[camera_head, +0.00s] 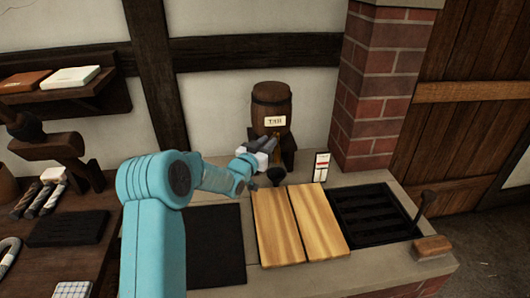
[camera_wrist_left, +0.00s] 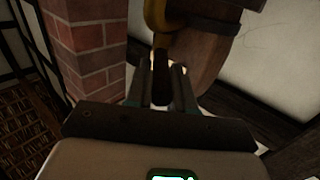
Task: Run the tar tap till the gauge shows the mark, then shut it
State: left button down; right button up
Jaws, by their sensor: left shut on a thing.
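A brown wooden barrel (camera_head: 270,98) with a tar label stands against the wall on a dark stand. In the head view my left gripper (camera_head: 272,146) reaches its lower front, where it hides most of the tap. In the left wrist view the brass-coloured tap (camera_wrist_left: 157,14) shows beside the barrel (camera_wrist_left: 205,50). My left gripper (camera_wrist_left: 162,82) is shut on its dark handle (camera_wrist_left: 161,62). A small dark ladle or cup (camera_head: 276,175) is below the gripper. The white gauge (camera_head: 321,166) with a red mark stands to its right; its level is too small to read. My right gripper is not in view.
Two light wooden boards (camera_head: 300,225) lie on the counter, with a dark grate (camera_head: 376,213) and an upright lever (camera_head: 424,206) to their right. A brick pillar (camera_head: 377,90) rises behind. A cluttered bench (camera_head: 95,262) is at left.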

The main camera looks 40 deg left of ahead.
pick_arm(q)
jog(key=n+g+y+b, duration=0.1)
jog(key=y, duration=0.1)
jog(key=d+n+y+b, duration=0.1)
jog(key=y+b, duration=0.1)
jog(key=w+d+n+g+y+b, duration=0.1)
jog(key=n+y, duration=0.1)
jog(key=shift+d+g+b, duration=0.15)
jog(key=shift+g+b, duration=0.15)
jog(key=shift+b, duration=0.05)
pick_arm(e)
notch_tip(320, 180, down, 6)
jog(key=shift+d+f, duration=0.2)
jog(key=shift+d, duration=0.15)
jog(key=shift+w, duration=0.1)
pick_arm(q)
jog(key=c, duration=1.1)
grip_release()
jog(key=shift+w, duration=0.1)
jog(key=shift+o, duration=0.2)
